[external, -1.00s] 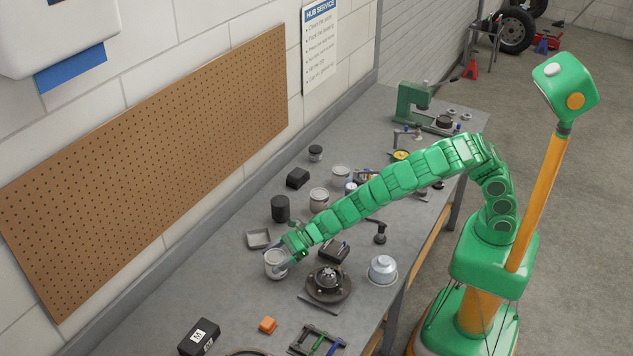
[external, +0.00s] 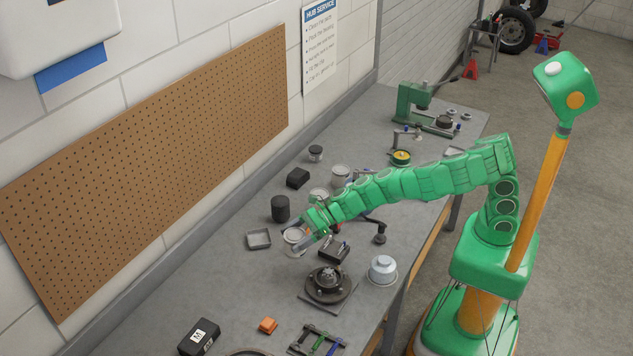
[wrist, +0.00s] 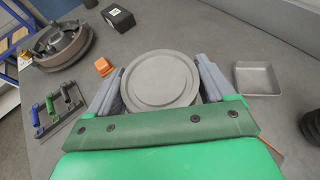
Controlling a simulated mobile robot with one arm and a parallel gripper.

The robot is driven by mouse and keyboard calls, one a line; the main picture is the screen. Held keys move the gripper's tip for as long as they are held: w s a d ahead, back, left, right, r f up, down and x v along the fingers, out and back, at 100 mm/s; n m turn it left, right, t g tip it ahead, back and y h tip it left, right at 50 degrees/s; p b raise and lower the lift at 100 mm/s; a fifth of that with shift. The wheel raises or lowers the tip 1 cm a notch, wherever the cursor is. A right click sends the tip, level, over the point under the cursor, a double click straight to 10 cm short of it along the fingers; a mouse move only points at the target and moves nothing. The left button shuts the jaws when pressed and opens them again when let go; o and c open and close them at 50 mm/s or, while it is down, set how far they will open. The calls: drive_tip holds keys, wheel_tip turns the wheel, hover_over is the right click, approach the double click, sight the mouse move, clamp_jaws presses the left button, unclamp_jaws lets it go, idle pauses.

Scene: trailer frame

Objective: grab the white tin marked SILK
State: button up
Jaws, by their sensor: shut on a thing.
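My gripper (external: 305,240) is shut on a round pale tin (external: 293,237); its two fingers press on opposite sides. In the wrist view the tin's grey ridged lid (wrist: 160,79) faces the camera between the fingers, and its side is hidden. No SILK marking is readable in either view. The tin seems to be held above the bench, near a small square tray (external: 259,239). Two similar pale tins, one at the back (external: 340,174) and one partly behind my arm (external: 318,194), stand on the bench; their labels cannot be read.
A dark cylinder (external: 280,208) stands behind the tray. A black box with tools (external: 334,251), a hub on a plate (external: 328,284) and a silver pot (external: 382,269) are close to the right. An orange block (external: 268,325) lies in front.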

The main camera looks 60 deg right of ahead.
drive_tip(key=s+d+r, duration=0.2)
drive_tip(key=s, duration=0.1)
drive_tip(key=s+d+r, duration=0.1)
drive_tip(key=shift+s+d, duration=0.4)
drive_tip(key=shift+s+d+r, duration=0.15)
drive_tip(key=shift+s+d, duration=0.2)
drive_tip(key=shift+d, duration=0.05)
